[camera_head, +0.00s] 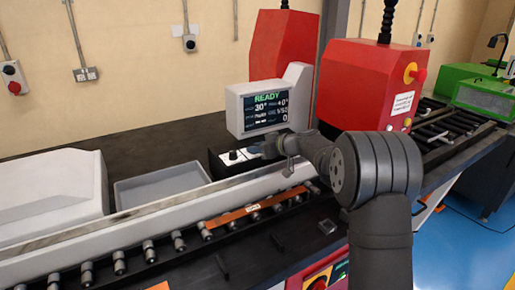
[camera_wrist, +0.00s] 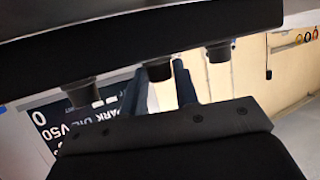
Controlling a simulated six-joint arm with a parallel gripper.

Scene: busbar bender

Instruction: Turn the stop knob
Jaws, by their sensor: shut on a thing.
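A black control box (camera_head: 228,166) stands under the screen, with small knobs on it. In the wrist view its black panel (camera_wrist: 200,22) hangs across the top with three dark knobs: a left knob (camera_wrist: 84,96), a middle knob (camera_wrist: 159,73) and a right knob (camera_wrist: 219,52). My gripper (camera_wrist: 158,76) has one finger on each side of the middle knob and is shut on it. No knob label is readable, so I cannot tell by name which is the stop knob. In the head view my gripper (camera_head: 262,150) reaches the box's right part, and its fingertips are hard to make out.
A white-framed screen (camera_head: 267,107) reading READY stands just behind the box. A grey tray (camera_head: 160,187) lies to the left. A roller rail with a copper bar (camera_head: 255,210) runs in front. Red machine housings (camera_head: 360,85) rise behind my arm.

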